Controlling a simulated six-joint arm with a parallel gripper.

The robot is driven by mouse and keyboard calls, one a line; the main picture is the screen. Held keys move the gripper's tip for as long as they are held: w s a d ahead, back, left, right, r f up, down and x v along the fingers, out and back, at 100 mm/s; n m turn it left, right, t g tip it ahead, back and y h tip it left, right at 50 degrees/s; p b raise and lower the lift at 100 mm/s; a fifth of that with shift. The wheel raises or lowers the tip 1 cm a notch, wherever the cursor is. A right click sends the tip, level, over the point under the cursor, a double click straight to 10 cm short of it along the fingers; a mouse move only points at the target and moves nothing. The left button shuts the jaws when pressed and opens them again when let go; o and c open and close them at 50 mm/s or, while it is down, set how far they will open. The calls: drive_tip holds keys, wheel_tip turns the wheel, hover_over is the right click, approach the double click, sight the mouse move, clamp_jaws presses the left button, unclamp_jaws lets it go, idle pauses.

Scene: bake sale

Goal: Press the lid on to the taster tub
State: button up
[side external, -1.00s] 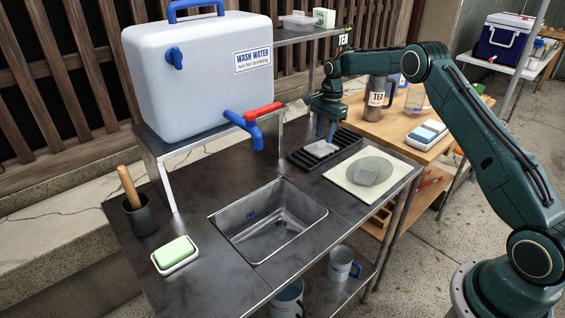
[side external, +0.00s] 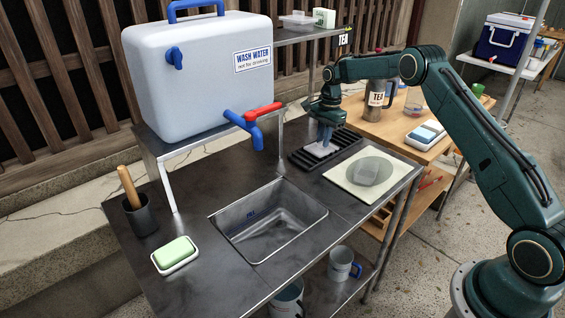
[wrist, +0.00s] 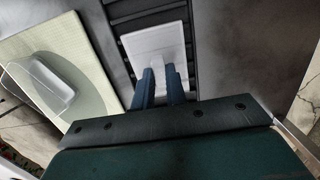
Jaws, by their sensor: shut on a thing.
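The pale, flat lid (side external: 318,152) lies at the black slatted rack (side external: 298,158), right of the sink; I cannot tell whether it is clear of the slats. My gripper (side external: 324,142) is over the lid with its blue fingers pointing down, shut on it. In the wrist view the fingers (wrist: 161,74) close on a narrow raised part in the middle of the white lid (wrist: 154,42). The translucent taster tub (side external: 366,174) sits apart from it on the grey disc of a cream mat; it also shows at the left of the wrist view (wrist: 46,86).
The cream mat (side external: 349,187) lies right of the rack, near the counter's edge. The sink basin (side external: 262,232) is in front of the rack. A tea flask (side external: 376,98) stands behind.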

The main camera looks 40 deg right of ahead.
drive_tip(key=shift+r, duration=0.1)
drive_tip(key=shift+r, duration=2.45)
drive_tip(key=shift+s, duration=0.1)
drive_tip(key=shift+s+r, duration=0.45)
drive_tip(key=shift+s, duration=0.15)
drive_tip(key=s+r+n, duration=0.2)
drive_tip(key=s, duration=0.6)
drive_tip(key=s+a+r+n+h, duration=0.1)
drive_tip(key=s+n, duration=0.1)
drive_tip(key=s, duration=0.6)
drive_tip(key=shift+s+a+r+n, duration=0.25)
drive_tip(key=shift+s+r+n, duration=0.05)
drive_tip(key=shift+r, duration=0.1)
drive_tip(key=shift+f, duration=0.2)
drive_tip(key=shift+f, duration=2.7)
